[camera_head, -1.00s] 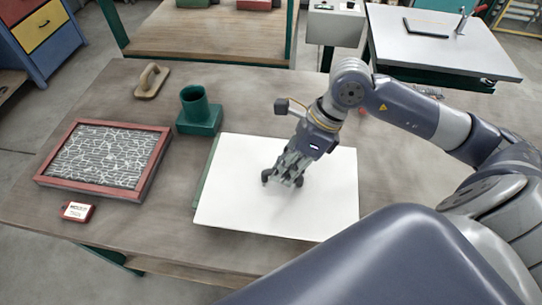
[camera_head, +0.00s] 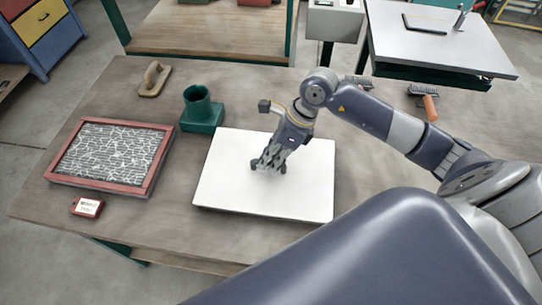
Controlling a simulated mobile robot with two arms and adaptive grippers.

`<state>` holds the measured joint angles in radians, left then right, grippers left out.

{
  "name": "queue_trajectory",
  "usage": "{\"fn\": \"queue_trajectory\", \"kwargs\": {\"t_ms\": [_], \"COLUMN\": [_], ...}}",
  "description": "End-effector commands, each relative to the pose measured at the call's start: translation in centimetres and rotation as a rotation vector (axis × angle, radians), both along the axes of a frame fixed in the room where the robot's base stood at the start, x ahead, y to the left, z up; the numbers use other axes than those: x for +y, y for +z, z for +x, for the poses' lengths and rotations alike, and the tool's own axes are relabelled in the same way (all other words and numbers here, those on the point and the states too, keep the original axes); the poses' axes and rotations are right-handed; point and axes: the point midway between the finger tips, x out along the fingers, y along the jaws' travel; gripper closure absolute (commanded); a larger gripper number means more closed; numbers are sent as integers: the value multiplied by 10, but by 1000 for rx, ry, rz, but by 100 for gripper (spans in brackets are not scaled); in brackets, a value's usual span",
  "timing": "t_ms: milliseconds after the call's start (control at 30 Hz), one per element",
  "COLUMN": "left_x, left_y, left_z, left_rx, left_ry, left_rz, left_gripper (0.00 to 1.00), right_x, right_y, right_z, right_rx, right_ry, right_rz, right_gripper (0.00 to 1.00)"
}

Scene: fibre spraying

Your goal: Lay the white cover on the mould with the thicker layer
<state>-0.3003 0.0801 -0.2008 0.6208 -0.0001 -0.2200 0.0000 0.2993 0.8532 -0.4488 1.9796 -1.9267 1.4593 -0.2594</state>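The white cover (camera_head: 235,188) lies flat at the middle of the table, level, and hides what is under it. A thin side edge shows along its front. My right gripper (camera_head: 268,166) points down at the cover's middle, with its fingers at the cover; the exact grip is partly hidden. To the left, a red-framed mould (camera_head: 112,155) holds a dark bed with a patchy web of white fibre. No other mould is visible. My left gripper is out of view.
A green pot on a square base (camera_head: 201,112) stands close behind the cover's left corner. A wooden float (camera_head: 154,79) and a small red labelled box (camera_head: 88,207) lie on the table (camera_head: 160,225). Brushes, one orange-handled (camera_head: 430,107), lie at the back right.

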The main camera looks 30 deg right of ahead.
Motion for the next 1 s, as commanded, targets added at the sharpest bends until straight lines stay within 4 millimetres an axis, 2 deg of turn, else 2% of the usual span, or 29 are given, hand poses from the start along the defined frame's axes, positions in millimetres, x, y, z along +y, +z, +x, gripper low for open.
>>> {"fn": "queue_trajectory", "kwargs": {"t_ms": [33, 67, 467, 567, 1000], "left_x": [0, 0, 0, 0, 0], "left_y": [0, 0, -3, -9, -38], "left_z": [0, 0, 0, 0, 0], "left_rx": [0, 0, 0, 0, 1], "left_ry": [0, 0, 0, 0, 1], "left_rz": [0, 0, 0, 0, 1], "left_gripper": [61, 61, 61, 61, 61], "right_x": [0, 0, -2, -8, -44], "right_y": [0, 0, 4, 15, 93], "right_z": [0, 0, 1, 0, -7], "right_rx": [-1, -1, -3, -6, -5], "right_ry": [0, 0, -2, -1, -1], "right_rz": [1, 1, 0, -2, -2], "right_gripper": [72, 68, 68, 68, 68]}}
